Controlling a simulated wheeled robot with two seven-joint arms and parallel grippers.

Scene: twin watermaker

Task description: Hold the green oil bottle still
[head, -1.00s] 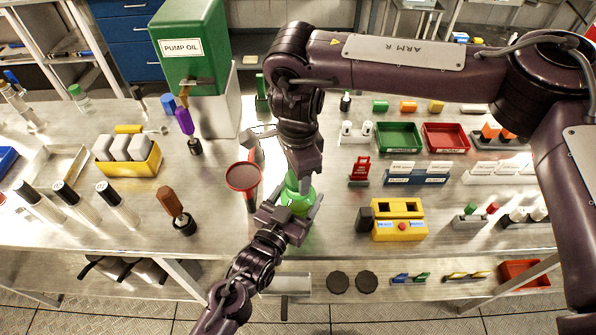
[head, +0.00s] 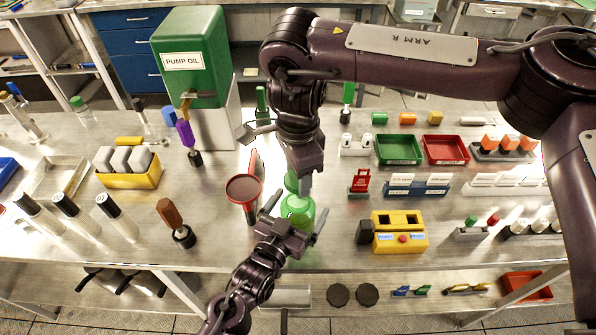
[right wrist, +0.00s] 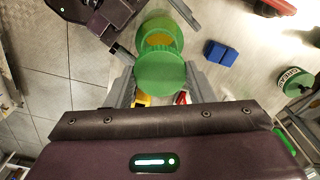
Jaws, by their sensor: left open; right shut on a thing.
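The green oil bottle (head: 298,212) stands near the front of the bench, below my right gripper. My left gripper (head: 296,217) is open, with one finger on each side of the bottle; I cannot tell whether they touch it. My right gripper (head: 303,180) reaches down from above and is shut on a round green part, which looks like the bottle's cap (right wrist: 160,72). In the right wrist view the bottle (right wrist: 160,35) shows just beyond the cap, with something yellow in it. Whether cap and bottle touch is unclear.
A red funnel (head: 244,188) stands close left of the bottle. A yellow block device (head: 400,233) stands to the right. The green pump oil tank (head: 192,60) is at the back left. Green (head: 399,150) and red (head: 446,150) trays lie at the back right.

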